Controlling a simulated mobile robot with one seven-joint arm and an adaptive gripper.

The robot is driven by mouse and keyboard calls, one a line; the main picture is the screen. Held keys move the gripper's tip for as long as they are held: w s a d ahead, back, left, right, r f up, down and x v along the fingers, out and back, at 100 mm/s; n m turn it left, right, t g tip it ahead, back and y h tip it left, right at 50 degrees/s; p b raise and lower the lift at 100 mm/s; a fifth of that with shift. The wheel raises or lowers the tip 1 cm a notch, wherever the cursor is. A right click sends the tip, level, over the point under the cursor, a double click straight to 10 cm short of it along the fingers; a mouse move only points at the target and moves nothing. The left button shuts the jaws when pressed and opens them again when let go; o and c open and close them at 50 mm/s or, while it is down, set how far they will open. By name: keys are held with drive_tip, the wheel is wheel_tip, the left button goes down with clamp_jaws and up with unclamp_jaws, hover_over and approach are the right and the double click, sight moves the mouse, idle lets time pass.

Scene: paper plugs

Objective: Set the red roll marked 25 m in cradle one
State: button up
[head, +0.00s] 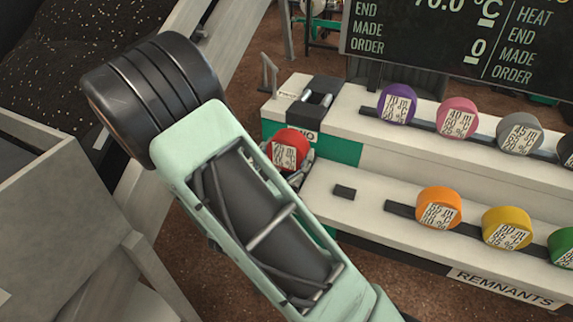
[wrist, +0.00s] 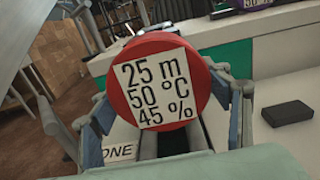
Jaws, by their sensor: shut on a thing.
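The red roll (head: 286,148) is held in my gripper (head: 292,162), partly hidden by my arm in the head view. In the wrist view the red roll (wrist: 160,88) faces me, its white label reading 25 m, 50 °C, 45 %. My gripper (wrist: 160,98) has a finger on each side of it. A small plate reading ONE (wrist: 119,152) shows below the roll, beside the left finger. The cradle itself is mostly hidden by roll and fingers; I cannot tell whether the roll touches it. A dark cradle with metal rollers (head: 317,97) stands farther back, apparently empty.
A small dark block (head: 345,192) lies on the white bench right of my gripper. Purple (head: 397,103), pink (head: 457,117), grey, orange (head: 439,207), yellow (head: 506,227) and green rolls stand in two rows to the right. A dark display board (head: 460,40) stands behind.

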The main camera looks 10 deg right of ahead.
drive_tip(key=shift+w+f, duration=0.2)
drive_tip(key=shift+w+a+f+b, duration=0.15)
drive_tip(key=shift+f+b, duration=0.15)
drive_tip(key=shift+f, duration=0.6)
drive_tip(key=shift+w+f+b, duration=0.1)
drive_tip(key=shift+f+b, duration=0.15)
drive_tip(key=shift+f, duration=0.65)
drive_tip(key=shift+f, duration=0.25)
drive_tip(key=o, duration=1.2)
drive_tip(key=shift+o, duration=0.2)
drive_tip(key=shift+r, duration=0.15)
drive_tip(key=p, duration=0.1)
approach(287, 161)
drive_tip(key=f, duration=0.1)
drive_tip(key=w+f, duration=0.1)
drive_tip(key=f, duration=0.1)
drive_tip(key=shift+w+a+f, duration=0.15)
drive_tip(key=shift+w+a, duration=0.15)
drive_tip(key=shift+w, duration=0.05)
